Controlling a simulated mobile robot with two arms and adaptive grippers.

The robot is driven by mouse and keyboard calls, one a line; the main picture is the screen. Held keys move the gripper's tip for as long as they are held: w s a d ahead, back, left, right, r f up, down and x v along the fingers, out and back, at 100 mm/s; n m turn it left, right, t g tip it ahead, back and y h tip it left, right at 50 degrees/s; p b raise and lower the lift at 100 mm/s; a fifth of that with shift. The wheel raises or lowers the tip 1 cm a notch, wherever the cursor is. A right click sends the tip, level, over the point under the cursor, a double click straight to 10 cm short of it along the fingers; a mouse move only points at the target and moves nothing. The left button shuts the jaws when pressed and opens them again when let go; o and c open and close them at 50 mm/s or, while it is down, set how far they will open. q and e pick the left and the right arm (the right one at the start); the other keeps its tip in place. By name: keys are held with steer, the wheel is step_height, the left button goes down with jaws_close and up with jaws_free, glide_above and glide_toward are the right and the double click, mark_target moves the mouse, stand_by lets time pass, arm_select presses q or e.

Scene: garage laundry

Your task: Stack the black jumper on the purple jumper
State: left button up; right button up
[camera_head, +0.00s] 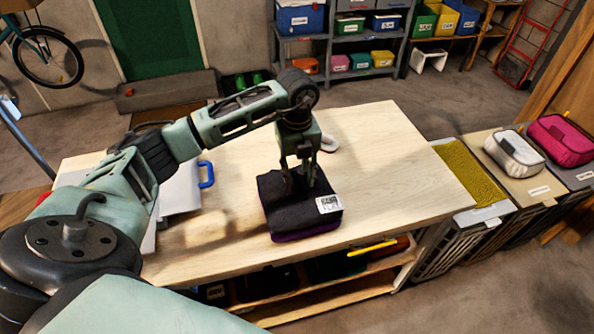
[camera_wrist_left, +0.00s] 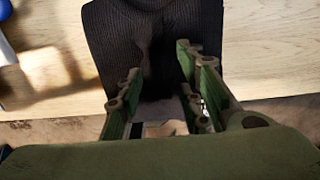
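The black jumper (camera_head: 303,210) lies folded on top of the purple jumper (camera_head: 305,231) on the wooden table, with a white label near its right front corner. Only the purple jumper's front edge shows beneath it. My left gripper (camera_head: 299,184) points down at the black jumper, its fingertips at the cloth. In the left wrist view, the fingers (camera_wrist_left: 158,95) stand apart with dark ribbed cloth of the black jumper (camera_wrist_left: 105,40) around and between them. The cloth has a crease there. I cannot see a firm pinch. My right gripper is not in view.
The wooden table (camera_head: 385,135) is clear right of the jumpers. A white item with a blue handle (camera_head: 206,174) lies left, under my arm. A small white object (camera_head: 329,143) sits behind the gripper. Hampers with a white pouch (camera_head: 514,152) and a pink pouch (camera_head: 561,140) stand right.

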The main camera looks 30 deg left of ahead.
mark_target(297, 178)
arm_select(q)
step_height(297, 178, up, 13)
steer(key=b, duration=0.3)
steer(key=shift+f, duration=0.1)
stand_by(0.4)
